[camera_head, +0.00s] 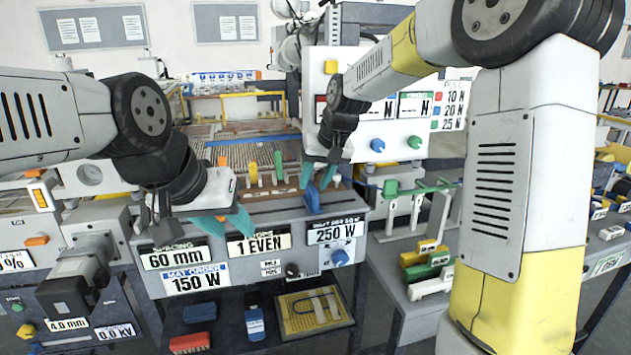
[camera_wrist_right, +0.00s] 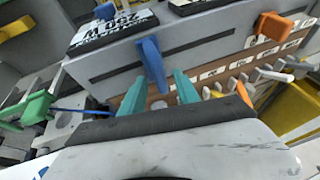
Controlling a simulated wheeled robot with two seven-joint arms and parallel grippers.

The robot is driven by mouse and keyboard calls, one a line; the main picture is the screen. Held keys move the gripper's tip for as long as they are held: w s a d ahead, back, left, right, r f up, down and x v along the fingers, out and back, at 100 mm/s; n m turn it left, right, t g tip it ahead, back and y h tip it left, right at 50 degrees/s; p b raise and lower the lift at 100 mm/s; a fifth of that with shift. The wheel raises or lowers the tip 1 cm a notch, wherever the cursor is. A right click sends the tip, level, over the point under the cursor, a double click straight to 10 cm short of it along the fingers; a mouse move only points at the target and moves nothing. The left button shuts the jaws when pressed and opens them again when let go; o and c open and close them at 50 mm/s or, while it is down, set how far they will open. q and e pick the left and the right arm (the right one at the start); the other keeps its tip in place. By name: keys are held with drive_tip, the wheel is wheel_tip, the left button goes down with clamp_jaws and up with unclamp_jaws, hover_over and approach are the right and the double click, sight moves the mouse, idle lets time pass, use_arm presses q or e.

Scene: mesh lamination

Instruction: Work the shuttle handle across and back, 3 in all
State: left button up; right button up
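A blue lever-like handle, seemingly the shuttle handle (camera_head: 313,199), stands at the slotted front of the grey machine (camera_head: 300,208). My right gripper (camera_head: 316,175) is open just above and behind it, teal fingers apart. In the right wrist view the blue handle (camera_wrist_right: 151,62) shows beyond and between the two open fingertips (camera_wrist_right: 157,88); I see no grip on it. My left gripper (camera_head: 225,222) is open and empty, in front of the machine's left part, near the "1 EVEN" label. Part of the handle's base is hard to make out.
A stand with a green bar (camera_head: 420,188) is to the right. Below are a red box (camera_head: 190,343), a blue bottle (camera_head: 255,323) and a yellow-framed tray (camera_head: 291,328).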

drive_tip(key=shift+f, duration=0.1)
clamp_jaws()
idle(1.4)
